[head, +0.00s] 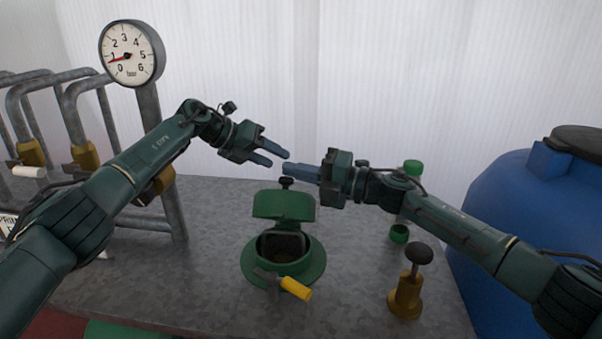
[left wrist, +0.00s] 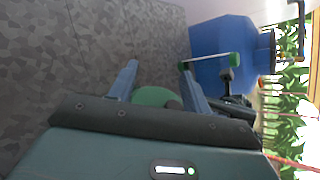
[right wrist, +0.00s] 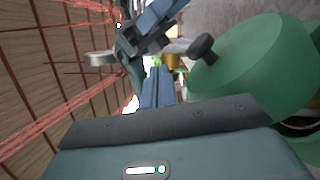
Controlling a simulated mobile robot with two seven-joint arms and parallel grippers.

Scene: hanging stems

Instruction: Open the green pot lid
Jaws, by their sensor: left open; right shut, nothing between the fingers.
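The green pot (head: 315,262) stands on the grey bench, its dark inside visible. Its green lid (head: 283,205) is raised at the back of the opening, with a black knob (head: 286,183) at its top. In the right wrist view the lid (right wrist: 262,65) and knob (right wrist: 202,46) are large, right of the fingers. My left gripper (head: 279,158) is open and empty above and behind the lid. My right gripper (head: 262,169) is shut and empty, its fingertips just above the knob, close to the left fingers. Whether anything touches the knob I cannot tell.
A tool with a yellow handle (head: 296,288) lies at the pot's front. A brass piece with a black knob (head: 405,295), a small green ring (head: 398,234) and a blue barrel (head: 500,215) are at right. Pipes and a gauge (head: 130,54) stand at left.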

